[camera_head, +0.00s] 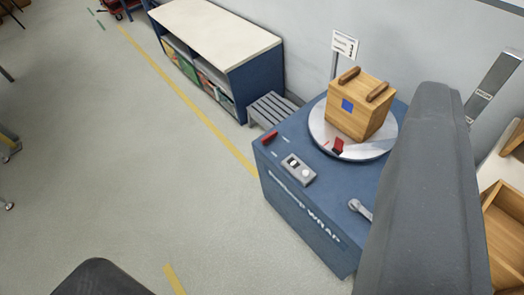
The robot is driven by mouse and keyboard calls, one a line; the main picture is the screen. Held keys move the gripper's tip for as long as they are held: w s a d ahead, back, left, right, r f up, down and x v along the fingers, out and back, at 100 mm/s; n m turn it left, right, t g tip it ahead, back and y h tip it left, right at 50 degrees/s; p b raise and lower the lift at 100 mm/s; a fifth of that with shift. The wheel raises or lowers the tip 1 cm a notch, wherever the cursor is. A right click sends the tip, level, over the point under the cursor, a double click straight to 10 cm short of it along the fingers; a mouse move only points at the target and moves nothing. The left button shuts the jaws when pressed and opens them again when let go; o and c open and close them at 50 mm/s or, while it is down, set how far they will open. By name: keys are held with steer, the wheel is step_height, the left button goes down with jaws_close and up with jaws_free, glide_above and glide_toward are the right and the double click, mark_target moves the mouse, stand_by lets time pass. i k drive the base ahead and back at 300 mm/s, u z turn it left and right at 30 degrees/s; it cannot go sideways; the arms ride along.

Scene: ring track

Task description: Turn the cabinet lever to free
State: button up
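A blue cabinet (300,215) with "WRAP" lettering on its front stands right of centre. A small red bar (269,137), which looks like a lever, lies at its top left corner, with short pale marks beside it; any words there are too small to read. A second red piece (338,146) sits at the front of the round turntable (370,154) on the cabinet top. My gripper (268,175) shows as two dark fingers, wide apart, at lower left and right. It is open and empty. The right finger hides the cabinet's right part.
A wooden box (356,112) with two handles stands on the turntable. A grey switch box (298,169) and a metal tool-like piece (360,209) are on the cabinet top. A slatted grey stand (270,108) and a shelf unit (215,32) are behind.

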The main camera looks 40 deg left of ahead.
mark_target(265, 140)
steer(key=u, duration=0.8)
steer(key=i, duration=0.95)
steer(key=z, duration=0.05)
steer(key=k, duration=0.25)
steer(key=u, duration=0.45)
steer(key=i, duration=1.2)
steer(key=z, duration=0.25)
